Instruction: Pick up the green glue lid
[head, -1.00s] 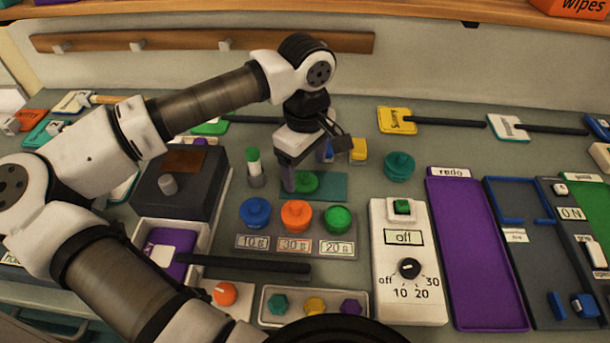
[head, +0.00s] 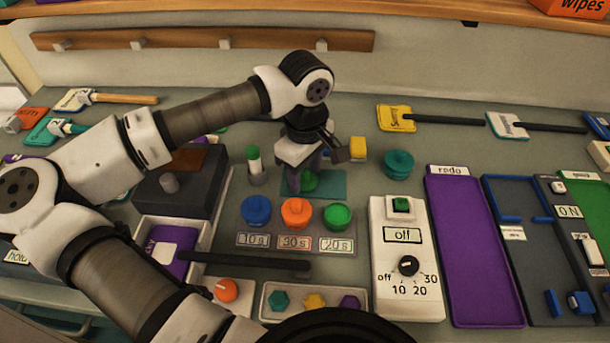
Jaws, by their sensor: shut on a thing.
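A round green lid (head: 310,181), which appears to be the green glue lid, sits on a small teal mat (head: 336,184) in the middle of the bench. My gripper (head: 305,184) points down over the mat and is shut on this green lid. The fingers hide part of the lid. The lid is at mat height, and I cannot tell any gap under it. A white stick with a green top (head: 254,160) stands upright to the left of the gripper.
Blue (head: 256,210), orange (head: 297,213) and green (head: 337,216) knobs stand in front of the mat. A teal round piece (head: 398,165) and a yellow block (head: 358,148) are to the right and behind. A dark box (head: 180,185) stands left. A white dial panel (head: 405,260) is front right.

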